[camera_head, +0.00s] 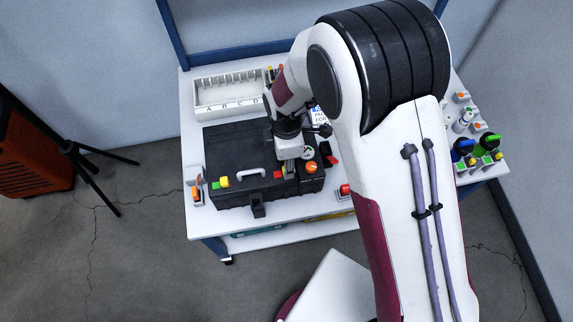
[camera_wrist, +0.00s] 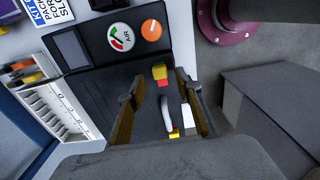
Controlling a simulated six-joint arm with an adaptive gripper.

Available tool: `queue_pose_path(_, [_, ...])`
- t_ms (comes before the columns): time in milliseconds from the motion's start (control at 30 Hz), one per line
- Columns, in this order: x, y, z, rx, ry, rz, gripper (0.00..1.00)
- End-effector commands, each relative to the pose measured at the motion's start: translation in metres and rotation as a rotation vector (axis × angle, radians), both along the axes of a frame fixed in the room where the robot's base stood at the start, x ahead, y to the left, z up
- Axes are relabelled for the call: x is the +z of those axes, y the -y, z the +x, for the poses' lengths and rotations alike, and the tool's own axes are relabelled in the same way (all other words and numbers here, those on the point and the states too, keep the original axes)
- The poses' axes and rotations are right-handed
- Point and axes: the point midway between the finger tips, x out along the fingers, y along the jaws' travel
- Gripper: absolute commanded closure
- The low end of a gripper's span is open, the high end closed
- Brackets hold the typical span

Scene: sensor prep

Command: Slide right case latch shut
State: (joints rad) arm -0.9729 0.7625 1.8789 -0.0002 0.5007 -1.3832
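The black case (camera_head: 235,148) stands on the white table with its lid down. Its right latch, a yellow slider beside a red mark, shows in the wrist view (camera_wrist: 160,72). In the head view only its red mark (camera_head: 278,174) shows clearly, because my gripper hides the rest. My gripper (camera_head: 290,172) points down over this latch. In the wrist view its two fingers are apart (camera_wrist: 158,92), with the latch and white handle (camera_wrist: 167,112) seen between them. Contact cannot be told. The left latch (camera_head: 225,182) has a yellow slider with green to its left.
An air gauge (camera_wrist: 120,37) and an orange knob (camera_wrist: 151,30) sit right of the latch, close to my gripper. A white lettered rack (camera_head: 230,105) stands behind the case. A red button (camera_head: 345,189) is on the table to the right. The table's front edge is close.

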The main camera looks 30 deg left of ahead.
Motion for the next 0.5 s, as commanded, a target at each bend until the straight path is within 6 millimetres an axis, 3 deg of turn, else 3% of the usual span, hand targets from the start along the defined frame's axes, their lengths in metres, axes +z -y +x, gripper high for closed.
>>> queue_pose_path(200, [-0.02, 0.0, 0.0, 0.0, 0.0, 0.0, 0.65])
queue_pose_path(500, [-0.03, 0.0, 0.0, 0.0, 0.001, 0.001, 0.65])
